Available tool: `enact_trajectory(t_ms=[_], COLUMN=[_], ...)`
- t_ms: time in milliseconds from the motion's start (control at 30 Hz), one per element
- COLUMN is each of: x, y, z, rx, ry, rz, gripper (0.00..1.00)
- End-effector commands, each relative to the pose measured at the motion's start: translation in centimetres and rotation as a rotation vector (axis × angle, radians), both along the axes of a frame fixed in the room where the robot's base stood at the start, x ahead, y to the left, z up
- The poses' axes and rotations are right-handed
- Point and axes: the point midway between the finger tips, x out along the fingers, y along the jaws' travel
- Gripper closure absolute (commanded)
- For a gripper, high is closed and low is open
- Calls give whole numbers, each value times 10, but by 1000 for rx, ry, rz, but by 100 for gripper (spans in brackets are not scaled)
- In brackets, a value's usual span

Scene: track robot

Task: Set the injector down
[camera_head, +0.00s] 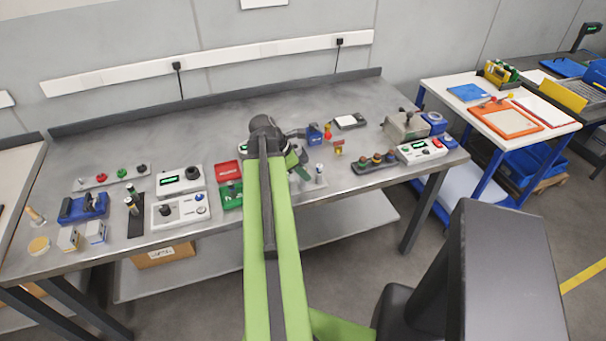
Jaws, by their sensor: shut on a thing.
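My green arm reaches forward over the grey metal workbench (365,185). My gripper (300,165) is at the far end of the arm, over the middle of the bench, and is partly hidden by the arm. It is shut on the injector, which is mostly hidden behind my arm and wrist. Its shape and whether it touches the bench cannot be made out. A small white-and-grey upright piece (320,175) stands just right of the gripper.
A blue device (315,134) and a red-and-yellow piece (338,148) stand close right of my gripper. Red (228,171) and green (231,196) bins are left of the arm. A control box (180,211) is further left. Bare bench lies between the bins and the back edge.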

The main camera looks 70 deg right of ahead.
Motion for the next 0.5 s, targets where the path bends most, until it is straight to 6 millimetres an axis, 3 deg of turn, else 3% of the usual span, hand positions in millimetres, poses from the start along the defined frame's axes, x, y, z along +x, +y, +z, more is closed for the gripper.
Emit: enact_trajectory(t_ms=[33, 67, 200, 500], x=[-1, -1, -1, -1], y=[0, 0, -1, -1], z=[-4, -2, -2, -1], rx=[0, 0, 0, 0], ry=[0, 0, 0, 0], rz=[-1, -1, -2, -2], gripper=[100, 75, 56, 55])
